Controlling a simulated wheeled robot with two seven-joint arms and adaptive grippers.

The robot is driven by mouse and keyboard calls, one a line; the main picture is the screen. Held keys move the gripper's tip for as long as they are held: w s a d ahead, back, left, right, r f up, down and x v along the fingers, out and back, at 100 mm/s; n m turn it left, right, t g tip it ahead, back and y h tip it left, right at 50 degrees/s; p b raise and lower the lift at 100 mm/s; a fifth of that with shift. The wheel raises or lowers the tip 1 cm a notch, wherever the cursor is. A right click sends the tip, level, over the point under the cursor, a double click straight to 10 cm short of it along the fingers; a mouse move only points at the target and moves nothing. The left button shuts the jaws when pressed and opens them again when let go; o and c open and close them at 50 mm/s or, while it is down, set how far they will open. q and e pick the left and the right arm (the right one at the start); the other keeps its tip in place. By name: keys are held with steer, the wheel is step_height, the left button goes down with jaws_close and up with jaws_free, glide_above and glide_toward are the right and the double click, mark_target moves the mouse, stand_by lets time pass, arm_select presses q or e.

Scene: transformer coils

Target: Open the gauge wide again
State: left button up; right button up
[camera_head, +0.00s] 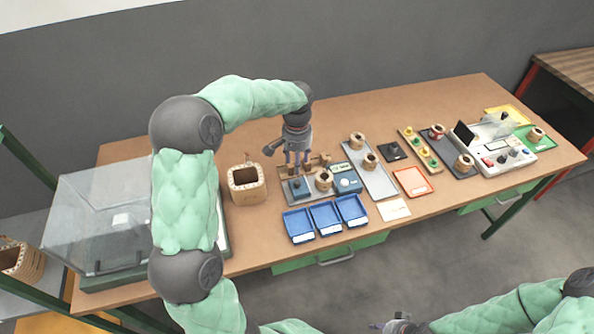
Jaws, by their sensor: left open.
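My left gripper (297,163) points down over a grey fixture plate (291,172) near the middle of the table. Its fingers are apart and nothing shows between them. On this plate are a dark blue-grey block (299,187) and a small wooden coil (323,181). A blue-grey instrument with a display (345,178) stands just right of the coil. I cannot tell for sure which part is the gauge or how wide it stands; the gripper partly hides the fixture. My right gripper (392,325) shows only in part at the bottom edge, away from the table.
Three blue bins (325,216) line the front edge. A grey tray with coils (378,181), an orange tray (413,181) and a white tester (505,150) lie right. The back of the table is clear.

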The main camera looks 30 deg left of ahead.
arm_select(q)
steer(key=shift+r, duration=1.35)
